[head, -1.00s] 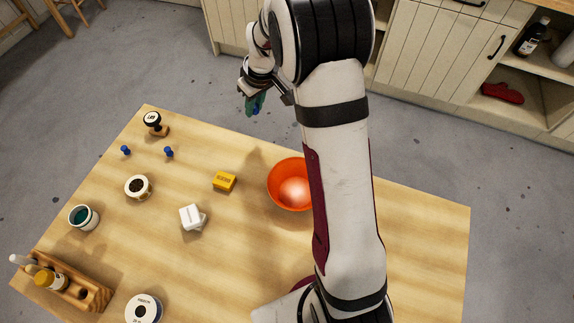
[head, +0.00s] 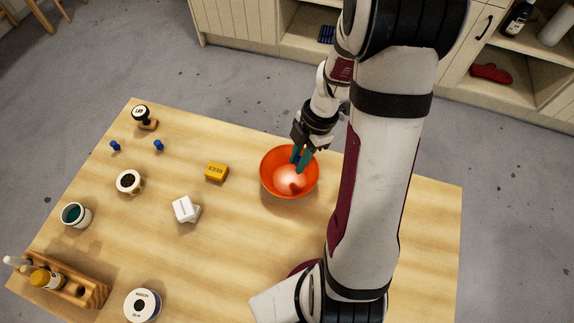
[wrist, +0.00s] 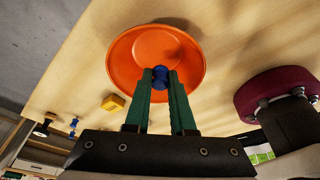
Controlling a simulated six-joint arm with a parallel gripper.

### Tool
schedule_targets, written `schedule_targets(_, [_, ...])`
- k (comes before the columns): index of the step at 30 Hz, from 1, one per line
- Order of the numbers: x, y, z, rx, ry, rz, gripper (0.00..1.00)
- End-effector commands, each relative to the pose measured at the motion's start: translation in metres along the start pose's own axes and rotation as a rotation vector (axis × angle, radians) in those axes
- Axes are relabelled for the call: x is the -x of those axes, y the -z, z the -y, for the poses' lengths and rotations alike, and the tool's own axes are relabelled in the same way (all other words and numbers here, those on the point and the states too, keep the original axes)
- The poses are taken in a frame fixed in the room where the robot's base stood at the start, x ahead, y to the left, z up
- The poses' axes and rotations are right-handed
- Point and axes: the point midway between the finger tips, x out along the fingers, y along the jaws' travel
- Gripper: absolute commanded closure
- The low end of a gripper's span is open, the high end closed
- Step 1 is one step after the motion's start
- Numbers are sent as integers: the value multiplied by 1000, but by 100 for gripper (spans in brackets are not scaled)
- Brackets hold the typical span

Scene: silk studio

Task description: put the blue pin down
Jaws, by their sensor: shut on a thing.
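My gripper (head: 301,158) is at the orange bowl (head: 268,186), its green fingers over the bowl's opening. In the wrist view my gripper (wrist: 160,82) is shut on a blue pin (wrist: 161,74), which shows between the fingertips against the inside of the orange bowl (wrist: 124,62). In the head view the held pin is hidden by the fingers. I cannot tell whether the pin touches the bowl. Two other blue pins stand on the table at the far left, one at the left (head: 115,146) and one to its right (head: 158,145).
A yellow box (head: 217,172) and white blocks (head: 185,209) lie left of the bowl.

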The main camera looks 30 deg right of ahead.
Motion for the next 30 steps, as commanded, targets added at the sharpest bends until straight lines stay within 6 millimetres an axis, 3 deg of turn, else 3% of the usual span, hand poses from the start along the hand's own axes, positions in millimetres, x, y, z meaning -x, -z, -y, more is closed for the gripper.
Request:
schedule_targets(5, [-23,14,-20,-1,1,0,100])
schedule_targets(11, [-58,5,-21,-3,1,1,100])
schedule_targets(22, [-64,3,-22,-3,-1,2,100])
schedule_targets(23, [-64,3,-22,-2,-2,2,72])
schedule_targets(24, [-63,3,-22,-2,-2,2,65])
schedule_targets(30, [-63,3,-22,-2,-2,2,65])
